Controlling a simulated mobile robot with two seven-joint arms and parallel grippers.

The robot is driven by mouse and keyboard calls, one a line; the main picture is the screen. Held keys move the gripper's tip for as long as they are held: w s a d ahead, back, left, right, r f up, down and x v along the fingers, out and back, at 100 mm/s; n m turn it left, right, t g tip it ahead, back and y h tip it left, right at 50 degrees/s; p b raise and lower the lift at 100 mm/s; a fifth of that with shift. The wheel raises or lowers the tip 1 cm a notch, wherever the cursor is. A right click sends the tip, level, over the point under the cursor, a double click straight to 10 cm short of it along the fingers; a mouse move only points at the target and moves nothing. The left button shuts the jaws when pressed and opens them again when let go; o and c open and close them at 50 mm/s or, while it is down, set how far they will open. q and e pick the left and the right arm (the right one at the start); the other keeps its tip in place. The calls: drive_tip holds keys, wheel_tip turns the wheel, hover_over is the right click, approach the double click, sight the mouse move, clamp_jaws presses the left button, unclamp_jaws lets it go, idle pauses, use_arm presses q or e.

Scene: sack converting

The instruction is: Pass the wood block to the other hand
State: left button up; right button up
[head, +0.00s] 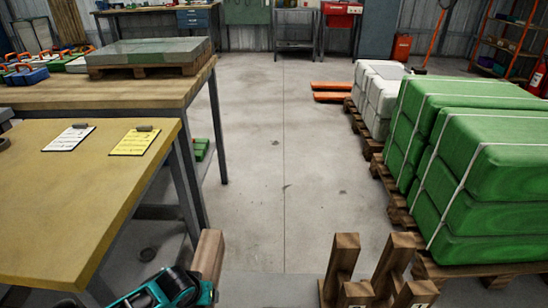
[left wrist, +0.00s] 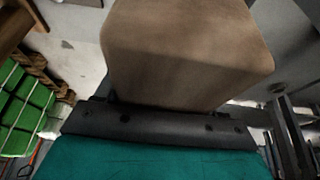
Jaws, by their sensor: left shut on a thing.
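The wood block (head: 208,255) is a brown squared piece near the bottom of the head view, tilted slightly, with its lower end at my left gripper. My left gripper (head: 188,287), teal and black, is shut on it. In the left wrist view the wood block (left wrist: 185,50) fills the upper middle, just beyond the dark gripper bar (left wrist: 160,122). The fingertips themselves are mostly hidden there. My right gripper is in neither view.
Brown wooden uprights (head: 342,262) stand at the bottom right of the head view. A yellow-topped table (head: 75,210) with two clipboards is at left, a wooden bench (head: 130,92) behind it. Green sacks (head: 480,195) are stacked on pallets at right. The middle floor is clear.

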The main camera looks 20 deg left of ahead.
use_arm(q)
drive_tip(key=shift+w+r, duration=0.15)
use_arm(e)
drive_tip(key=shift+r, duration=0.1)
use_arm(q)
drive_tip(key=w+d+r, duration=0.1)
drive_tip(key=r, duration=0.1)
drive_tip(key=w+r+p, duration=0.1)
drive_tip(key=r, duration=0.1)
drive_tip(key=w+d+r+p, duration=0.1)
drive_tip(key=r, duration=0.1)
drive_tip(key=shift+w+d+r, duration=0.1)
drive_tip(key=shift+d+r, duration=0.2)
drive_tip(key=shift+r, duration=0.1)
wheel_tip(320, 180, up, 34)
drive_tip(key=m+h+p, duration=0.1)
drive_tip(key=m+p, duration=0.3)
drive_tip(key=p, duration=0.5)
hover_over(212, 272)
drive_tip(key=d, duration=1.1)
drive_tip(key=shift+s+f, duration=0.1)
drive_tip(key=shift+s, duration=0.15)
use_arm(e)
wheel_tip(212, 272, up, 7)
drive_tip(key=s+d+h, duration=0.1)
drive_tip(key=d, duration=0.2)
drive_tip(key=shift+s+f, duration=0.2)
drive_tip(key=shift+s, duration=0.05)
